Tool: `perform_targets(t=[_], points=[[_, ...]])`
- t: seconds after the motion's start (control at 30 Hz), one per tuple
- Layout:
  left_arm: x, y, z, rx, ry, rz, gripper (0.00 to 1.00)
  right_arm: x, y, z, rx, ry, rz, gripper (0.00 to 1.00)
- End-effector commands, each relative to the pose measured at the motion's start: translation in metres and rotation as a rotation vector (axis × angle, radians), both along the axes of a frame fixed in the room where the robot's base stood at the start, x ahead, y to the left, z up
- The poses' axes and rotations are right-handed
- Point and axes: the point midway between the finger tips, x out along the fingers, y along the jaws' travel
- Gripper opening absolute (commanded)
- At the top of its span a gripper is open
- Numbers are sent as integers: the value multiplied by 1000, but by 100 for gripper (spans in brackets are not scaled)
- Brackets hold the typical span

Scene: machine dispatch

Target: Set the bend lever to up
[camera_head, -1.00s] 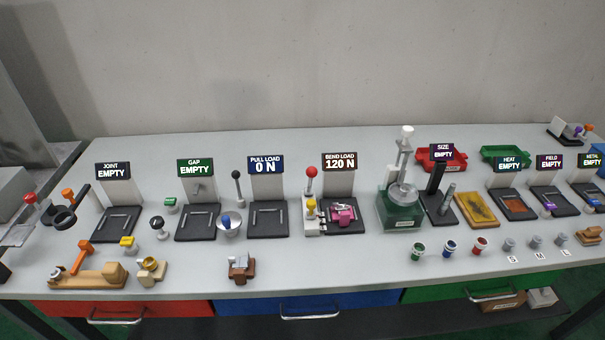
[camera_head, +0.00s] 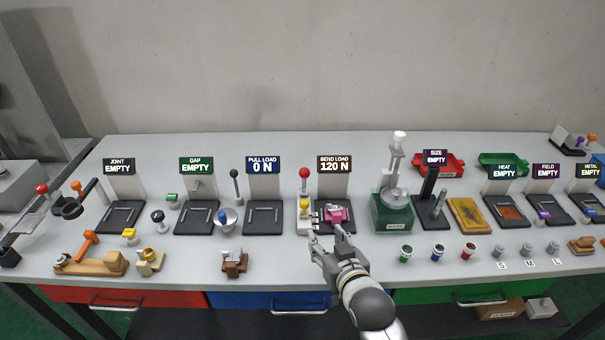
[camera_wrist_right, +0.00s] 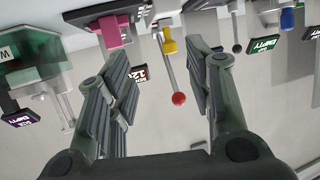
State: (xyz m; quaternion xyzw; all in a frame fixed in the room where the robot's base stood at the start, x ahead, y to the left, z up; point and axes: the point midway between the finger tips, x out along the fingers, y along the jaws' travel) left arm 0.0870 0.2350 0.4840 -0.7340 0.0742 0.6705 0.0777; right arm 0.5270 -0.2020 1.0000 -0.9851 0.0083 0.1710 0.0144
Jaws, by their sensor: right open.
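The bend lever is a thin rod with a red ball knob (camera_head: 304,173), standing upright on a pale base at the left of the bend load station. The station's display (camera_head: 335,164) reads "BEND LOAD 120 N". A pink part (camera_head: 335,213) sits on the station's dark plate, beside a yellow piece (camera_head: 304,206). My right gripper (camera_head: 325,237) is open and empty, in front of the station. In the right wrist view the red knob (camera_wrist_right: 179,98) shows between the spread fingers, apart from both. My left gripper is not in view.
The pull load station (camera_head: 263,217) and its black-knobbed lever (camera_head: 234,173) stand to the left. A green-based press (camera_head: 392,212) stands close on the right. Small coloured jars (camera_head: 437,253) line the front right.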

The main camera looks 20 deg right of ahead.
Motion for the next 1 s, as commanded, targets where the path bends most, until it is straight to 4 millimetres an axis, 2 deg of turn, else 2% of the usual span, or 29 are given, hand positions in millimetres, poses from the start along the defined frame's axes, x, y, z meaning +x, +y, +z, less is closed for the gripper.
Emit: perform_targets(t=[0.03,0.1,0.2,0.3,0.47,0.57,0.8,1.0], points=[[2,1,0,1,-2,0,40,15,1,16,9,-73,-6,47],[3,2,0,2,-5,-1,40,31,2,37,21,-168,-10,47],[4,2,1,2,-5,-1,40,46,4,61,33,-273,-12,47],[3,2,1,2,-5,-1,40,53,6,74,39,-328,-12,47],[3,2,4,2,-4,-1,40,63,6,80,42,-347,-12,47],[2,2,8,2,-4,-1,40,76,6,80,42,-347,-12,47],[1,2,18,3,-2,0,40,117,5,81,40,-345,-11,47],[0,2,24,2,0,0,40,144,5,79,41,-344,-11,47]])
